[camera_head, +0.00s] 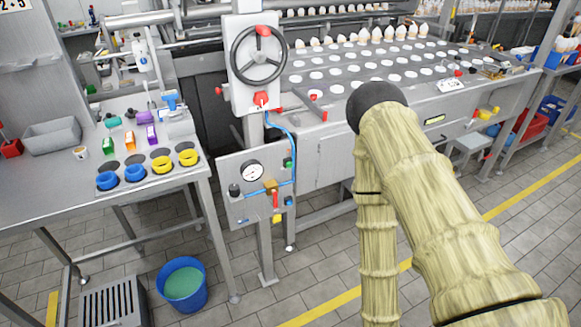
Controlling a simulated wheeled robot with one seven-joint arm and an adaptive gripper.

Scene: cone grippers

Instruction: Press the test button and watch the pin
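No part is plainly marked as a test button, and I cannot make out a pin. A grey panel (225,167) below the handwheel carries a round white gauge (252,172), a small green part (288,163), a black knob (235,190), a brass fitting (270,187) and a red lever (275,199). A small white unit with a red part (450,85) sits on the machine's top. My straw-coloured arm rises from the lower right to a dark joint, and a thinner link hangs down out of the frame. My gripper is not in view.
A black handwheel (258,54) stands above the panel. A bench (50,190) at left holds blue and yellow rings, coloured blocks and a grey bin (52,137). A blue bucket (182,285) stands on the floor. Tiled floor is open in front of the panel.

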